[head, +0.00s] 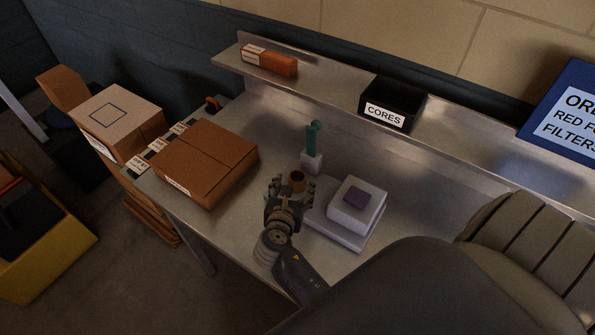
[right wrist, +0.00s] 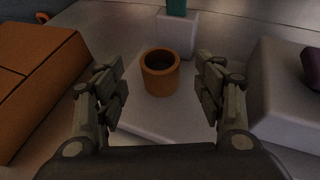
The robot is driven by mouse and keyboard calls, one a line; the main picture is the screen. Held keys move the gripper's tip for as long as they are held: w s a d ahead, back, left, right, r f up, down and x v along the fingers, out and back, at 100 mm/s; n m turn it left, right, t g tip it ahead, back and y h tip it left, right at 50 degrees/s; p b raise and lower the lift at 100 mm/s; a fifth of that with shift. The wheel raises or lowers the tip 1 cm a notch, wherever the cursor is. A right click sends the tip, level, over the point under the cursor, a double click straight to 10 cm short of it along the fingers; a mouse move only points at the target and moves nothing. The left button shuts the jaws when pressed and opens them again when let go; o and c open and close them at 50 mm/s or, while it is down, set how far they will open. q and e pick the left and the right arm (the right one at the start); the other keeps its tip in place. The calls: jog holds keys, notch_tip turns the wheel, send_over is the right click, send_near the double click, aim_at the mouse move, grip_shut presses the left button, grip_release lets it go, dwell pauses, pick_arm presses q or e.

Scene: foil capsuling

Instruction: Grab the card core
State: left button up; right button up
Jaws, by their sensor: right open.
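The card core (head: 297,180) is a short brown tube, open at the top, standing upright on a pale base plate on the metal bench. In the right wrist view the core (right wrist: 160,75) stands between and a little beyond my fingers, with a gap on each side. My right gripper (head: 291,189) is open and empty, low over the bench at the core's near side; it also shows in the right wrist view (right wrist: 162,88). My left gripper is not in view.
A white block with a purple pad (head: 356,197) stands right of the core. A teal tool in a white holder (head: 312,162) stands behind it. A brown carton (head: 208,160) lies to the left. A black CORES bin (head: 410,101) and an orange box (head: 268,60) sit on the shelf.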

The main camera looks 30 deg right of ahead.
aim_at(299, 174)
jog(key=shift+w+d+f, duration=0.2)
jog(key=shift+w, duration=0.05)
jog(key=b+x, duration=0.4)
jog(key=shift+f, duration=0.3)
jog(key=shift+w+d+f+b, duration=0.1)
jog(key=shift+w+d+b, duration=0.2)
jog(key=shift+w+d, duration=0.05)
jog(key=shift+c, duration=0.5)
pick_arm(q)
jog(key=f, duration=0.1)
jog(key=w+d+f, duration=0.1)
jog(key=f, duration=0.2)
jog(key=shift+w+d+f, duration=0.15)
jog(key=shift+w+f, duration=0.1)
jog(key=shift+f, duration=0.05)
pick_arm(e)
jog(key=c, duration=0.8)
